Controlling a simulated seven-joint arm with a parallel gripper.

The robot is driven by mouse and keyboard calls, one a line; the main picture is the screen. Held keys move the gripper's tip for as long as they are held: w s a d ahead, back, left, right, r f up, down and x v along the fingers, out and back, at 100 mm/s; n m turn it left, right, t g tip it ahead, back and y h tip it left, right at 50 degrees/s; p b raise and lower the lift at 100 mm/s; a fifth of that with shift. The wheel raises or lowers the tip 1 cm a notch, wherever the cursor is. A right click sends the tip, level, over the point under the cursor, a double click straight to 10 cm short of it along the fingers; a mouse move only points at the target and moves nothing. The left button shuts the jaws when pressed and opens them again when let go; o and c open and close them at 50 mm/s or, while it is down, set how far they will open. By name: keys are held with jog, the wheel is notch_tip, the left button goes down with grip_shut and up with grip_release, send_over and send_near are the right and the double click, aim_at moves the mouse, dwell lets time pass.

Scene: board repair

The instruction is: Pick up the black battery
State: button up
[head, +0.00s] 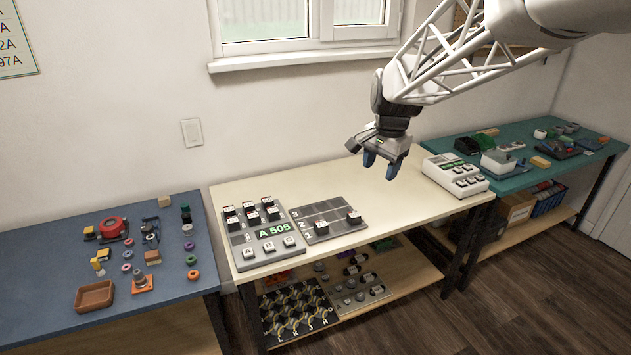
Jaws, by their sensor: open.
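My gripper (380,166) hangs above the back right part of the cream table, its two blue fingers apart and nothing between them. Several small black blocks with white and red tops, which look like batteries, stand on the grey board marked A 505 (241,254); one is this black block (253,219). On the grey tray marked 1, 2, 3 (325,210) stand a black block at the front (321,228) and another at the right (354,218). Both lie left of and below my gripper in the picture. I cannot tell which block is the black battery.
A white device with buttons (455,174) stands at the table's right end. The cream table (405,208) is clear between it and the tray. A blue table (50,300) with many small parts is at left, a teal table (520,181) at right. A shelf below holds more parts.

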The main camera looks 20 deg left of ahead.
jog(key=w+a+f+m, duration=0.1)
jog(key=w+a+f, duration=0.2)
jog(key=a, duration=0.4)
jog(key=w+a+f, duration=0.2)
jog(key=w+a, duration=0.1)
jog(key=a, duration=0.4)
jog(key=m+g, duration=0.2)
jog(key=m, duration=0.1)
send_over(233, 219)
jog(key=f, duration=2.2)
jog(key=shift+w+d, duration=0.3)
jog(key=shift+a+f, duration=0.15)
jog(key=shift+f, duration=0.05)
jog(key=shift+s, duration=0.1)
jog(key=shift+s+f, duration=0.1)
jog(key=shift+f, duration=1.2)
jog(key=shift+s+a+f, duration=0.1)
jog(key=shift+s+f, duration=0.05)
jog(key=shift+f, duration=1.15)
jog(key=shift+s+a+f, duration=0.1)
jog(key=shift+f, duration=1.2)
